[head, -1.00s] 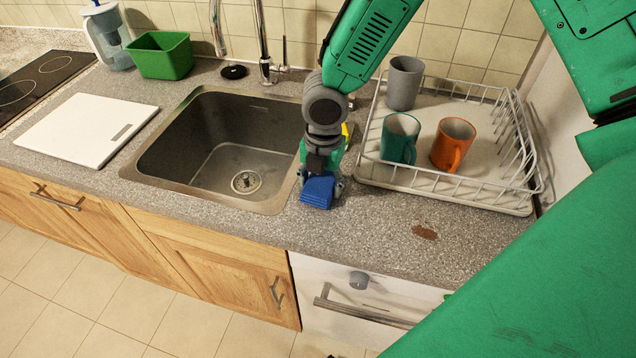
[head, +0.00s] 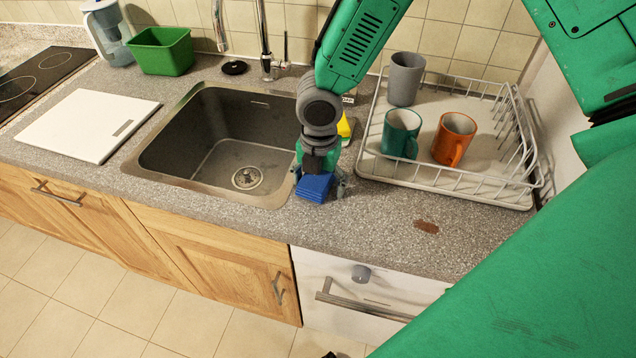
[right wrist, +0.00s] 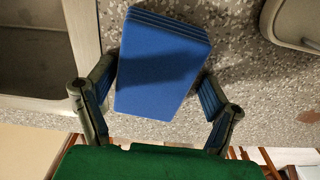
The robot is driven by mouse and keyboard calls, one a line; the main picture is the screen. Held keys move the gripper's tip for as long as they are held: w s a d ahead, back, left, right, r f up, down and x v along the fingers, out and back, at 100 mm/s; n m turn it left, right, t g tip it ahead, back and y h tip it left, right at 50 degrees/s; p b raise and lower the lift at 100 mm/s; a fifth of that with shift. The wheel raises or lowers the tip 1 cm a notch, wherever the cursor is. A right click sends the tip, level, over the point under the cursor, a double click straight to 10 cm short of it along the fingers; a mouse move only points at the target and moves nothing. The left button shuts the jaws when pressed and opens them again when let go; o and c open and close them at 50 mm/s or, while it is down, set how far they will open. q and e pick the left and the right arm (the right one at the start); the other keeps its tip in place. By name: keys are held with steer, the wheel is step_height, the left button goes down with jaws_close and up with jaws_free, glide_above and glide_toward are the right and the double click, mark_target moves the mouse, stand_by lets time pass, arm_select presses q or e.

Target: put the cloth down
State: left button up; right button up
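The blue folded cloth (head: 314,188) lies on the grey counter just right of the sink, near the front edge. In the right wrist view the cloth (right wrist: 160,68) shows as a flat stack of several layers between my fingers. My right gripper (head: 319,181) is over the cloth from behind, pointing down. In the right wrist view my right gripper (right wrist: 158,98) is open, with a clear gap between the cloth and the right finger. The left finger is close to the cloth's edge; I cannot tell if it touches. My left gripper is not in view.
The sink (head: 215,150) is left of the cloth. A dish rack (head: 445,187) with grey, teal and orange mugs stands to the right. A yellow item (head: 345,128) is partly hidden behind my arm. A brown stain (head: 427,227) marks the clear front counter.

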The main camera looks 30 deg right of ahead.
mark_target(317, 180)
steer(key=shift+w+a, duration=0.15)
steer(key=shift+a, duration=0.35)
steer(key=shift+r+b, duration=0.4)
steer(key=shift+b, duration=0.1)
arm_select(q)
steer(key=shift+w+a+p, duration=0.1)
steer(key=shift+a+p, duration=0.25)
steer(key=shift+p, duration=0.2)
arm_select(e)
step_height(317, 180, up, 14)
steer(key=shift+d, duration=0.2)
steer(key=shift+f, duration=0.2)
